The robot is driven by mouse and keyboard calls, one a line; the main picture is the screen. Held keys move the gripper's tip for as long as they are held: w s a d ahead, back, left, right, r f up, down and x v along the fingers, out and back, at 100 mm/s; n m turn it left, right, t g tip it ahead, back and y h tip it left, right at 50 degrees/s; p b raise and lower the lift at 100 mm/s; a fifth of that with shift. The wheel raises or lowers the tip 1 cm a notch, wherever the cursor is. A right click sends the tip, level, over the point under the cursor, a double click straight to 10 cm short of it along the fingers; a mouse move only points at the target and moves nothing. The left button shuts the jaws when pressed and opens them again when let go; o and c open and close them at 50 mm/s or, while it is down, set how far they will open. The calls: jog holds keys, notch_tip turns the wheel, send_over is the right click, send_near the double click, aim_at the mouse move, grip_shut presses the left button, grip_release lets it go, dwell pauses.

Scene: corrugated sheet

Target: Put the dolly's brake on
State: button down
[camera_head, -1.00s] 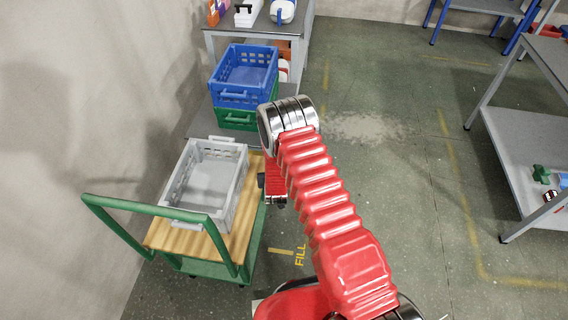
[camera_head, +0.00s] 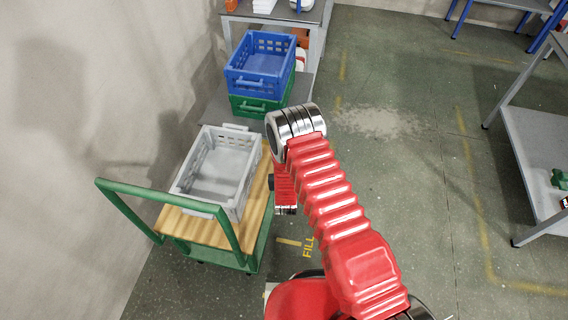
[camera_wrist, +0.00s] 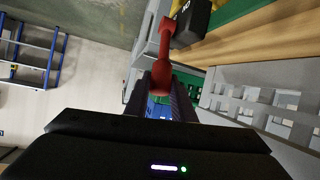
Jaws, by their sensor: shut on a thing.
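The dolly (camera_head: 196,228) stands at the left in the head view, with a wooden deck, green frame and green push handle. In the wrist view a red lever (camera_wrist: 166,45) runs down from a black block (camera_wrist: 190,22) beside the wooden deck edge. My gripper (camera_wrist: 160,92) is shut on the rounded end of this red lever, between its two dark fingers. In the head view my red arm reaches down at the dolly's right side. The fingers and the lever are hidden there.
A grey crate (camera_head: 238,196) sits on the dolly deck. A blue crate (camera_head: 260,86) is stacked on a green crate (camera_head: 262,104) behind it. A wall is close on the left. A grey workbench (camera_head: 545,150) stands at the right, with open floor between.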

jog(key=shift+s+f, duration=0.25)
jog(key=shift+f, duration=0.05)
jog(key=c, duration=1.8)
grip_release()
jog(key=shift+c, duration=0.2)
jog(key=o, duration=0.3)
jog(key=shift+w+r, duration=0.15)
jog(key=shift+r, duration=0.05)
jog(key=v, duration=1.3)
jog(key=shift+s+r, duration=0.1)
jog(key=shift+s, duration=0.3)
